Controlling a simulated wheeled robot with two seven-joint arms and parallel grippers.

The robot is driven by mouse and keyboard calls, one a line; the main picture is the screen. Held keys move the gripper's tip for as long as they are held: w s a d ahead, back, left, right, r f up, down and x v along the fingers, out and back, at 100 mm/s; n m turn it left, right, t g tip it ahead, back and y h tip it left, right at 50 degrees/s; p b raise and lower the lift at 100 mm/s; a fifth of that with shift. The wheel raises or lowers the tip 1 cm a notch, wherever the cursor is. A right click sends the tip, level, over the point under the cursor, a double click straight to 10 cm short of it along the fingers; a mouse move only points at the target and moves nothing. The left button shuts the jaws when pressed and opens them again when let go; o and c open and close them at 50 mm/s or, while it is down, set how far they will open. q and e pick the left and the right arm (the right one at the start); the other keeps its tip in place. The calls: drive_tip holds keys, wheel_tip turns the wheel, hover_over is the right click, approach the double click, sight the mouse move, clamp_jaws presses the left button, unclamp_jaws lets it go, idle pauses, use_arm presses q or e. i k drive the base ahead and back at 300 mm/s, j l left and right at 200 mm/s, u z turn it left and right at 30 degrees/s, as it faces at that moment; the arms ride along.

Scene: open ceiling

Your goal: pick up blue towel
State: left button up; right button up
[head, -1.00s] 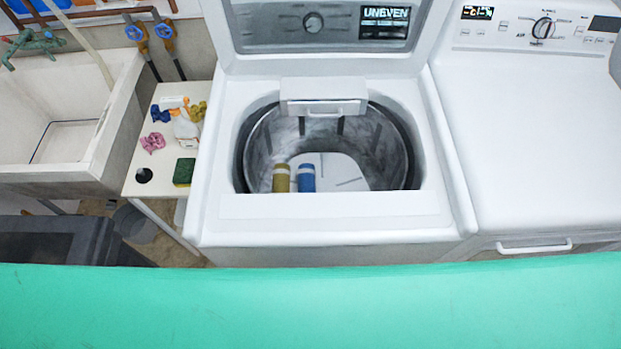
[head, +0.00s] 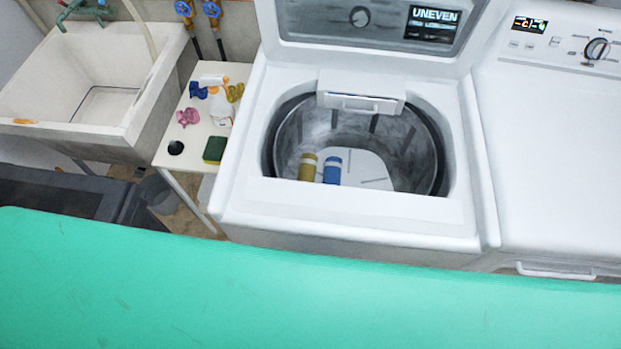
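A rolled blue towel (head: 332,168) with a pale band stands inside the open drum of the white top-loading washer (head: 350,215), near the drum's front wall. An olive-yellow towel roll (head: 308,166) is just to its left. Their lower parts are hidden by the washer's front rim. Neither of my grippers is in view, and nothing is seen holding the blue towel.
A green surface (head: 300,290) fills the foreground before the washer. The washer lid (head: 390,57) is raised. A white dryer (head: 560,150) stands at the right. A small table (head: 190,150) with a sponge and bottle, and a sink (head: 150,90), are at the left.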

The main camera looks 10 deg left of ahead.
sight(332, 168)
drive_tip(key=k+l+z, duration=0.1)
drive_tip(key=z, duration=0.35)
drive_tip(key=k+l+z, duration=0.2)
drive_tip(key=z, duration=0.3)
